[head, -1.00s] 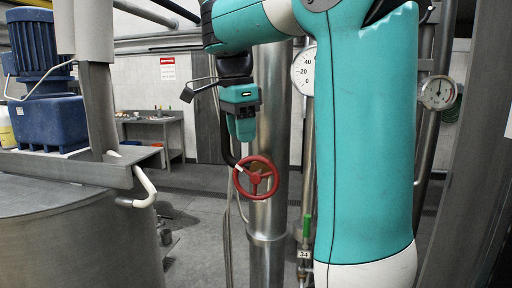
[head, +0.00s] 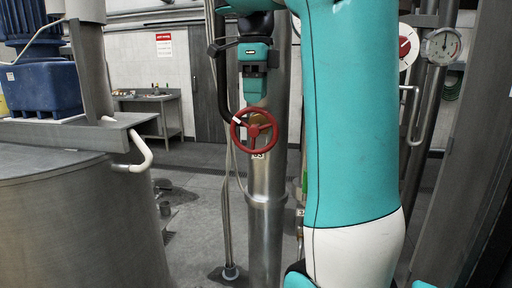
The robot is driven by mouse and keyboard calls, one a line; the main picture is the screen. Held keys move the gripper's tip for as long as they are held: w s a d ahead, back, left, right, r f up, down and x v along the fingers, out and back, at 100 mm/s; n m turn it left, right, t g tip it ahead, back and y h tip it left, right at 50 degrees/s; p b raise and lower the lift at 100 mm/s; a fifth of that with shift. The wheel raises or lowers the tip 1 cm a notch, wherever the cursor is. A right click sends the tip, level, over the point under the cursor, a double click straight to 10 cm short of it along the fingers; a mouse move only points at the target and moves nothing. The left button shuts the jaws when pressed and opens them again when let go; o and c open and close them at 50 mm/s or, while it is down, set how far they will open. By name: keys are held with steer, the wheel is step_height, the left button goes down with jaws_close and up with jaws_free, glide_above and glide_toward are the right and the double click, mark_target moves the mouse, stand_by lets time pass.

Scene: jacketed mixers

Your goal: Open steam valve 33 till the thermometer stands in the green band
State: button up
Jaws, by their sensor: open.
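A red handwheel (head: 254,130) with spokes sits in front of a vertical steel pipe. My gripper (head: 255,99) points down just above the wheel's top rim. It is open and holds nothing that I can see. Whether its fingertips touch the rim I cannot tell. A white dial with a red part (head: 407,45) shows partly from behind my arm. Its needle and any green band cannot be made out.
A round gauge (head: 441,46) is on the right-hand pipe. A green valve handle (head: 304,183) is mostly hidden by my arm. A steel vessel (head: 75,215) with a blue motor base (head: 42,88) stands at left. A thin pipe (head: 224,180) runs left of the wheel.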

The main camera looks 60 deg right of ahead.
mark_target(256, 128)
step_height(256, 128, down, 9)
steer(key=b, duration=0.7)
steer(key=shift+r, duration=0.2)
steer(key=shift+r, duration=0.1)
jaws_close()
